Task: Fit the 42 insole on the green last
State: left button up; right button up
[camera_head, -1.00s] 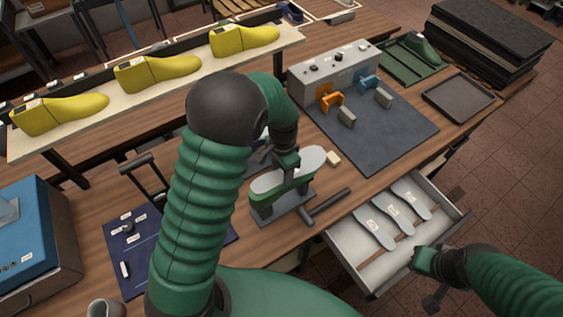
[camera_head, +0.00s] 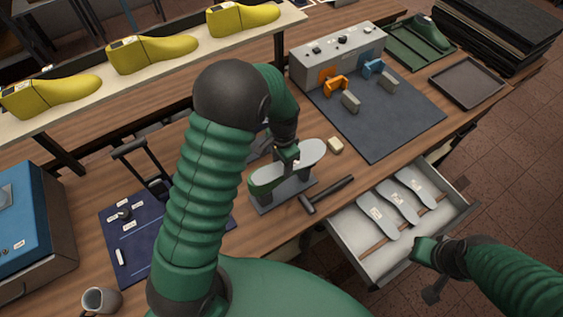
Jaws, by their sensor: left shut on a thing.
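The green last (camera_head: 264,182) sits sole up on a grey stand (camera_head: 287,196) in the middle of the bench. A pale grey insole (camera_head: 310,152) lies along its top, close to or touching the sole; I cannot tell which. My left gripper (camera_head: 288,160) is shut on the insole near its middle and hides part of it. No size mark can be read on this insole. My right gripper (camera_head: 424,249) is at the front edge of the open drawer (camera_head: 372,260); its fingers are too hidden to tell their state.
The drawer holds three labelled insoles, including one on the left (camera_head: 377,214). Behind is a dark mat (camera_head: 385,130) with clamps. Yellow lasts (camera_head: 150,53) stand on a shelf. A mug (camera_head: 100,300) is at lower left.

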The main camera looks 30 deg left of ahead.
pick_arm(q)
jog(key=shift+w+a, duration=0.1)
jog(key=shift+a, duration=0.15)
jog(key=shift+a+f, duration=0.1)
jog(key=shift+a, duration=0.5)
jog(key=o, duration=0.9)
jog(key=shift+a, duration=0.2)
jog(key=shift+o, duration=1.3)
jog(key=shift+s+a, duration=0.15)
jog(key=shift+s, duration=0.05)
jog(key=shift+o, duration=1.2)
jog(key=shift+w+d, duration=0.1)
jog(key=shift+d, duration=0.65)
jog(key=shift+d+r, duration=0.15)
jog(key=shift+r, duration=0.05)
notch_tip(320, 180, up, 17)
jog(key=b, duration=0.3)
jog(key=shift+w+d+f, duration=0.2)
pick_arm(e)
jog(key=f, duration=0.1)
jog(key=a+f, duration=0.1)
jog(key=f, duration=0.1)
pick_arm(q)
jog(key=shift+a+f, duration=0.1)
jog(key=shift+a, duration=0.25)
pick_arm(e)
jog(key=shift+a+r, duration=0.1)
jog(key=shift+a, duration=0.2)
